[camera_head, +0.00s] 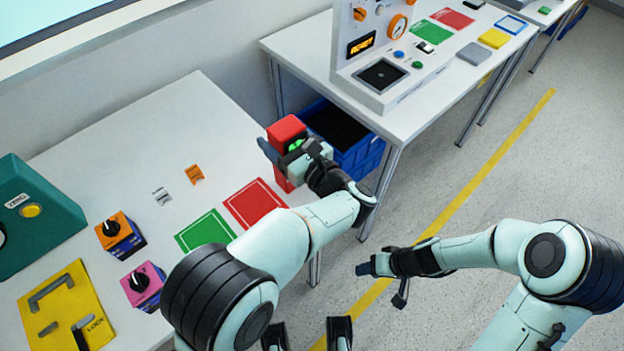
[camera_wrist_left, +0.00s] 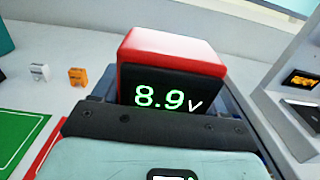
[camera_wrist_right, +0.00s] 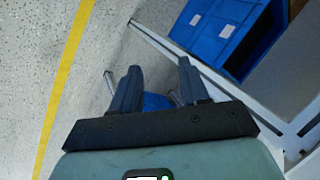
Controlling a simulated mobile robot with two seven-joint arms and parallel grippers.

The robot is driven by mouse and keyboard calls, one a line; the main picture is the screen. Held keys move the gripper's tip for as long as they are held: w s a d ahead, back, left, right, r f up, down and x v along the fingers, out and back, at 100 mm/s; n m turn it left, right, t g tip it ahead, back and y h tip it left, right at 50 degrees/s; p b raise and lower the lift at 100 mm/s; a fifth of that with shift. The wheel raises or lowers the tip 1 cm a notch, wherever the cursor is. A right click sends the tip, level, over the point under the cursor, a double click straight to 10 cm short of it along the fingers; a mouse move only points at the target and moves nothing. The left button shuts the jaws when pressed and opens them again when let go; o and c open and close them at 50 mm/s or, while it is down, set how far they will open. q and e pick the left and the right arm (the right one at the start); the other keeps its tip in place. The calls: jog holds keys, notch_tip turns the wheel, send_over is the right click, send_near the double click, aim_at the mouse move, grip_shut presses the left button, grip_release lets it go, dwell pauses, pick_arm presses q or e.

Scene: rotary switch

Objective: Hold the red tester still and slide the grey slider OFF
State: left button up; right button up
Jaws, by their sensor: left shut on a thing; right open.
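The red tester (camera_head: 284,132) is a red box at the right edge of the white table in the head view. In the left wrist view the tester (camera_wrist_left: 175,50) has a black face reading 8.9 V in green. My left gripper (camera_head: 290,155) is shut on it, with a finger across its front. The grey slider cannot be seen; the gripper or the tester's body may hide it. My right gripper (camera_head: 372,266) is open and empty over the floor, well to the right of the tester. Its two fingers (camera_wrist_right: 155,85) stand apart in the right wrist view.
The white table (camera_head: 190,120) holds a green mat (camera_head: 205,232), a red mat (camera_head: 255,203), two knob boxes (camera_head: 120,235), a yellow lock plate (camera_head: 65,308) and a teal device (camera_head: 35,215). A blue crate (camera_head: 365,160) stands beyond the tester. A second table (camera_head: 300,45) carries a panel.

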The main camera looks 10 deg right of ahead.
jog(key=d+f+n+h, duration=0.2)
jog(key=d+f+h, duration=0.1)
jog(key=d+f, duration=0.1)
jog(key=w+r+n+t, duration=0.4)
jog(key=w+n+t, duration=0.1)
jog(key=w+t, duration=0.35)
jog(key=s+a+r+n+t+y, duration=0.1)
jog(key=a+r+t+y, duration=0.4)
jog(key=r, duration=0.4)
jog(key=s+a+r+t+y, duration=0.1)
jog(key=a+r+t+y, duration=0.2)
jog(key=a+r+y, duration=0.4)
jog(key=shift+h, duration=0.7)
jog(key=x, duration=0.5)
jog(key=r+x, duration=0.1)
jog(key=x, duration=0.5)
jog(key=shift+r, duration=0.2)
grip_shut()
